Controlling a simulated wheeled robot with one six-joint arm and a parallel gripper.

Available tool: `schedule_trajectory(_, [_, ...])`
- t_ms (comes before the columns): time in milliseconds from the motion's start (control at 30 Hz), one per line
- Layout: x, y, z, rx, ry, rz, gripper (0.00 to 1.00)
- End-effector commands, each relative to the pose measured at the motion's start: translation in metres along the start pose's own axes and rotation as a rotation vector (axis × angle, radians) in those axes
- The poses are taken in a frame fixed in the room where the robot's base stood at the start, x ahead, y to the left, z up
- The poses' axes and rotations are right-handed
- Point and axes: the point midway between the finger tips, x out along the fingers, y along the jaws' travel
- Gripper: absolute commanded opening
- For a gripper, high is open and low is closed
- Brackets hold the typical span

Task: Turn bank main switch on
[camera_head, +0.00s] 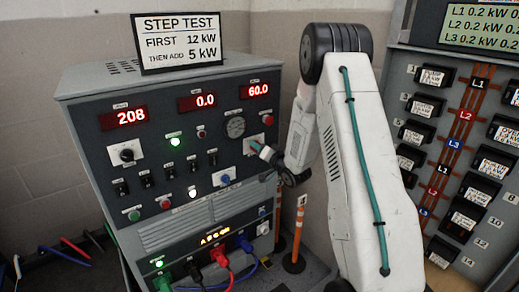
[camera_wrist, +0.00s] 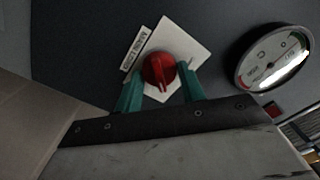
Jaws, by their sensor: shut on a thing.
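The grey load bank cabinet (camera_head: 215,75) stands left of centre in the head view. A red rotary switch knob (camera_wrist: 158,72) sits on a white square plate (camera_wrist: 188,42) in the wrist view, with a small label strip beside it that is hard to read. The plate also shows at the cabinet's right side in the head view (camera_head: 251,141). My gripper (camera_wrist: 160,85) has its teal fingers on either side of the red knob, shut on it. In the head view my gripper (camera_head: 257,148) reaches the panel from the right and hides most of the knob.
A round gauge (camera_head: 235,127) is close to my gripper. Displays read 208, 0.0 and 60.0. Another black knob (camera_head: 126,154) is at the panel's left. Coloured cables (camera_head: 219,257) plug in below. Orange posts (camera_head: 296,236) and a breaker panel (camera_head: 455,130) stand at right.

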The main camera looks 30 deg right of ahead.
Motion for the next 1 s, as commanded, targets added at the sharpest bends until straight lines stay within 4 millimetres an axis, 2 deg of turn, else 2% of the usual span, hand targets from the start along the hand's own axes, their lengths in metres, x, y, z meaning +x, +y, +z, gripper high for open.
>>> schedule_trajectory(667, [-0.0007, 0.0012, 0.0007, 0.060, -0.001, 0.003, 0.17])
schedule_trajectory(700, [-0.0007, 0.0012, 0.0007, 0.060, -0.001, 0.003, 0.48])
schedule_trajectory(733, [-0.0007, 0.0012, 0.0007, 0.060, -0.001, 0.003, 0.56])
schedule_trajectory(767, [-0.0006, 0.0011, 0.0007, 0.060, -0.001, 0.002, 0.60])
schedule_trajectory(1000, [-0.0003, 0.0004, 0.0005, 0.058, -0.001, 0.001, 0.60])
